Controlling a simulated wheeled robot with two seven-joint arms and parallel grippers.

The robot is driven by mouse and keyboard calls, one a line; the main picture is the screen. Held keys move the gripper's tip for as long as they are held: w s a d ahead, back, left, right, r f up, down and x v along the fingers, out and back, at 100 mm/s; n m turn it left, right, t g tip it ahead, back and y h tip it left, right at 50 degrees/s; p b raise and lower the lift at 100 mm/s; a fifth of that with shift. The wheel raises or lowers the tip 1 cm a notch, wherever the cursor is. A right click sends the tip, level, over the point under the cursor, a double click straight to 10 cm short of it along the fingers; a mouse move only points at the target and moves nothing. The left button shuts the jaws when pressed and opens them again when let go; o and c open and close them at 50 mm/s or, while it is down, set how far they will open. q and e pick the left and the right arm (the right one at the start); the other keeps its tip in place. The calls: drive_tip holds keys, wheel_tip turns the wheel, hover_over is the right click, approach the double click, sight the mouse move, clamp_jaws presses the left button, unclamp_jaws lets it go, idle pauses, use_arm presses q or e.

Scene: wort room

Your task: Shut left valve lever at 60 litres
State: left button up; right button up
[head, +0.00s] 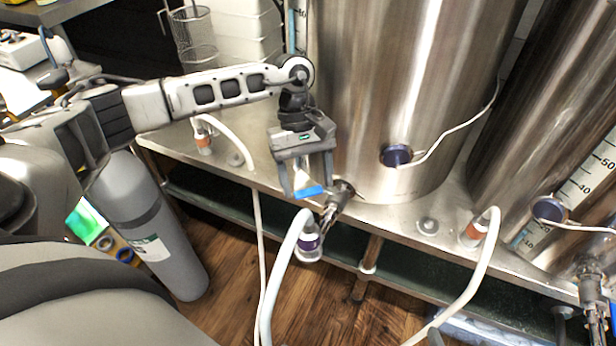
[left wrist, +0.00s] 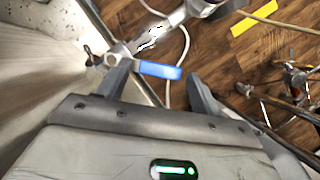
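The left valve (head: 338,198) sticks out low on the front of the left steel tank (head: 385,90). Its blue lever (head: 309,192) points left in the head view. My left gripper (head: 306,188) is open just above the lever. In the left wrist view the blue lever (left wrist: 158,70) lies across the gap between the two open fingertips (left wrist: 158,80), closer to the left one; I cannot tell whether they touch. A sight scale (head: 299,25) shows partly at the left tank's left edge, but its level is unreadable. My right gripper is not in view.
A white hose (head: 275,285) hangs below the left valve. The right tank (head: 550,120) has a scale (head: 590,180) marked 50 and 40, and its own valve (head: 592,285). A grey gas cylinder (head: 150,225) stands at the left on the wooden floor.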

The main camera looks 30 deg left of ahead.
use_arm(q)
drive_tip(key=shift+o, duration=0.3)
drive_tip(key=shift+r, duration=0.35)
drive_tip(key=s+d+r+p, duration=0.1)
drive_tip(key=s+d+r, duration=0.6)
drive_tip(key=s+r, duration=0.5)
drive_tip(key=shift+r+p, duration=0.15)
drive_tip(key=shift+p, duration=0.2)
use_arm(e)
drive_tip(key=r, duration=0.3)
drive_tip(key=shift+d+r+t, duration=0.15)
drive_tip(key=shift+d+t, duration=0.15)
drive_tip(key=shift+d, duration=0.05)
use_arm(q)
drive_tip(key=shift+s, duration=0.1)
drive_tip(key=shift+c, duration=0.3)
